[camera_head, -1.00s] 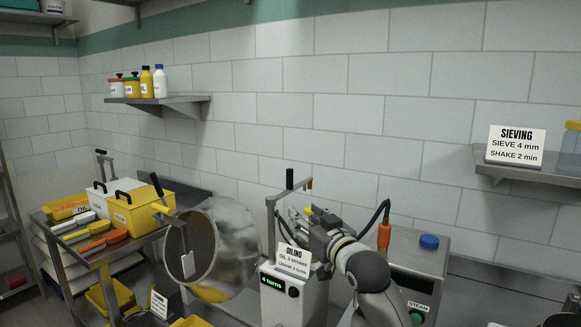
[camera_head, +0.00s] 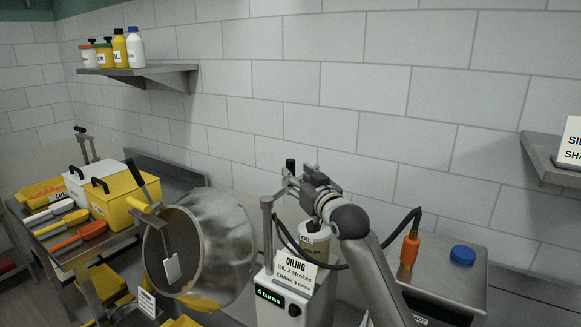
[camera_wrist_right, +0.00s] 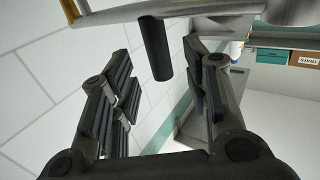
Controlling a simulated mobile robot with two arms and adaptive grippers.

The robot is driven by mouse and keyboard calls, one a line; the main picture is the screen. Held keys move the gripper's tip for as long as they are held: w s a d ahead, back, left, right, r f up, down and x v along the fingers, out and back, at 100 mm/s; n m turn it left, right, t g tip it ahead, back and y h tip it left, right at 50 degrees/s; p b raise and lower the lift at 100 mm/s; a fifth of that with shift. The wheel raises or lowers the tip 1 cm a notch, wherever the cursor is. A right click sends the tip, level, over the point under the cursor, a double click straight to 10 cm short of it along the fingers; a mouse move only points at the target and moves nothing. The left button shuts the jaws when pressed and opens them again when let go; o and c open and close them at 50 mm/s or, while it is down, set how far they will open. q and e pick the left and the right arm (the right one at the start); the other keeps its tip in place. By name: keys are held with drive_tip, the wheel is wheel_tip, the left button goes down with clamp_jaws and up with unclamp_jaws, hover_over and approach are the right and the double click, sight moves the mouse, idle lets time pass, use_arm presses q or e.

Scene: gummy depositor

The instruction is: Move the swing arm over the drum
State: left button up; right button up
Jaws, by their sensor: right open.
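The open metal drum (camera_head: 228,245) is tilted with its mouth to the left. To its right, a grey post (camera_head: 267,235) on the oiling unit carries the swing arm with an upright black handle (camera_head: 291,165). My right gripper (camera_head: 288,182) is at the handle, partly hiding the swing arm. In the right wrist view, the black handle (camera_wrist_right: 155,50) hangs between the spread fingers of my gripper (camera_wrist_right: 155,95), with visible gaps on both sides. The metal bar of the swing arm (camera_wrist_right: 180,20) crosses the top of that view. My left gripper is out of view.
A paddle (camera_head: 171,268) hangs in the drum mouth. The oiling sign (camera_head: 296,267) and a lit "4 turns" display (camera_head: 270,297) are below the post. Yellow (camera_head: 122,205) and white bins stand left.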

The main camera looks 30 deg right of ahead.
sight(293, 171)
drive_tip(key=w, duration=0.2)
drive_tip(key=w+p, duration=0.1)
drive_tip(key=w, duration=0.1)
drive_tip(key=shift+w+d, duration=0.2)
drive_tip(key=shift+w, duration=0.45)
drive_tip(key=shift+f, duration=0.1)
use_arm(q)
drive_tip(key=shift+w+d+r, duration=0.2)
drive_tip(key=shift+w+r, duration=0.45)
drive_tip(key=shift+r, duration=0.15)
use_arm(e)
clamp_jaws()
